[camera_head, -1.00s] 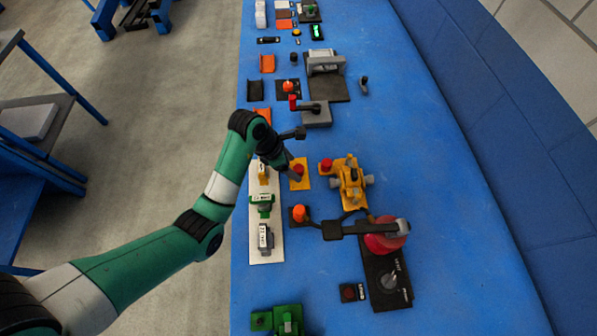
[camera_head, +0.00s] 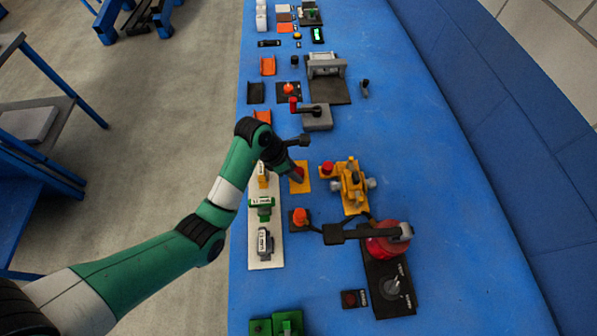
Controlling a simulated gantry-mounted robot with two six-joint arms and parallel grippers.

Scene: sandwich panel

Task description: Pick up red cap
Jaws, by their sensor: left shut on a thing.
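A red cap (camera_head: 300,170) sits at a small yellow square plate (camera_head: 305,186) in the middle of the blue panel. My left gripper (camera_head: 298,176) comes down from the upper left and is shut on this red cap; its fingers hide part of it. I cannot tell whether the cap is clear of the plate. A second red cap-like piece (camera_head: 327,168) stands just to the right, beside the yellow valve-like fixture (camera_head: 352,186). My right gripper is not in view.
A white strip (camera_head: 267,225) with several small blocks lies left of the plate. An orange knob (camera_head: 300,216) and a large red round part (camera_head: 388,240) on a black box are nearer. A grey block with a red-tipped lever (camera_head: 316,119) stands beyond. The panel's right side is clear.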

